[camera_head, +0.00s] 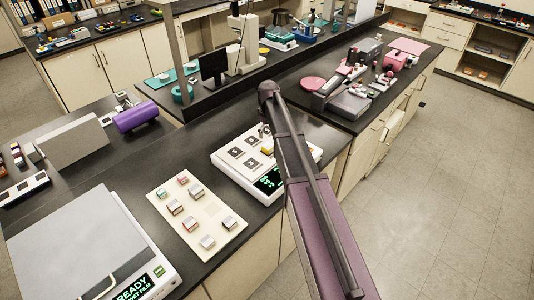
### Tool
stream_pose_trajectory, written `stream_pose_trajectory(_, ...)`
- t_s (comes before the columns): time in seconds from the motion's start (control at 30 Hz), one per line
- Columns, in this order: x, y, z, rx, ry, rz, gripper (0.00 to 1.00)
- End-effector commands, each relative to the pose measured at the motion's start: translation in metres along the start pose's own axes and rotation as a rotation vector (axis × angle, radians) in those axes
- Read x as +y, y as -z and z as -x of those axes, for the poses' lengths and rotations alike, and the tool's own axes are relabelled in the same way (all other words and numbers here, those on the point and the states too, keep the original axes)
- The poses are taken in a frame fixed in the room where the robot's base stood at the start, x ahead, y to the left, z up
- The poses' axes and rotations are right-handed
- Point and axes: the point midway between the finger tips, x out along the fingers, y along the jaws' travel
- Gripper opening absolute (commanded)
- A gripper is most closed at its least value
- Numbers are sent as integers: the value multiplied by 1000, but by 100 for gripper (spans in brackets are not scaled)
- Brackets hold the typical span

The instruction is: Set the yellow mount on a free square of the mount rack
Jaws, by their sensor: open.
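The yellow mount (267,150) is a small block on top of a white instrument with dark square pads (232,165), at the picture's middle. My arm hides part of this instrument. A cream board (236,233), which looks like the mount rack, lies to the left and nearer. It holds several small blocks with red, green or grey tops, with bare areas between them. My gripper (264,131) is small and partly hidden by my arm, just above or beside the yellow mount. It is open, and I cannot tell whether it touches the mount.
A grey-lidded instrument (75,245) with a green display stands at the front left. A purple cylinder (136,116) and a grey box (73,143) lie farther back. A monitor (213,66) stands behind. Black bench top (135,165) is bare between the board and cylinder.

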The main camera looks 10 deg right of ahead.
Motion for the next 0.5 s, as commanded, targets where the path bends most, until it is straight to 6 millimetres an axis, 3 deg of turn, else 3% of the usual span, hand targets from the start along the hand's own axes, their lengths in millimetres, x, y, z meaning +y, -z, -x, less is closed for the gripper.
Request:
stream_pose_trajectory(0.2, 0, 0, -21, 0, 0, 0, 100)
stream_pose_trajectory(0.5, 0, 0, -32, 0, 0, -1, 100)
